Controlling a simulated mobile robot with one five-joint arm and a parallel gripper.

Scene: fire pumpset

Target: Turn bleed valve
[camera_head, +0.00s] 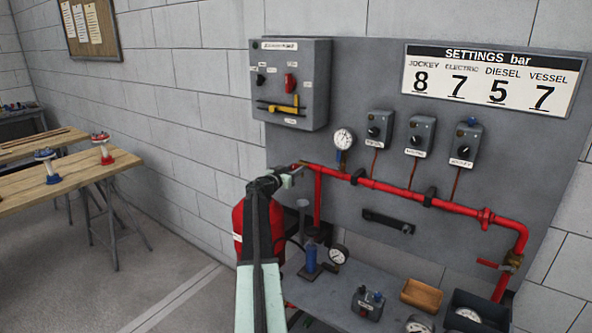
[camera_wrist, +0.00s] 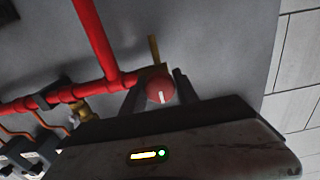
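A round red knob (camera_wrist: 160,90) with a white mark sits on a brass fitting at the end of the red pipe; I take it to be the bleed valve. In the wrist view the two dark fingers of my gripper (camera_wrist: 157,92) stand on either side of the knob, and I cannot tell whether they touch it. In the head view my gripper (camera_head: 290,177) is at the left end of the red pipe (camera_head: 400,191), close to the panel. The arm end hides the knob there.
A grey control box (camera_head: 291,83) hangs above my gripper. A pressure gauge (camera_head: 343,139) and several small switch boxes are to its right. Below is a bench (camera_head: 335,298) with a blue pump (camera_head: 311,257) and trays. A wooden table (camera_head: 60,178) stands at left; the floor between is clear.

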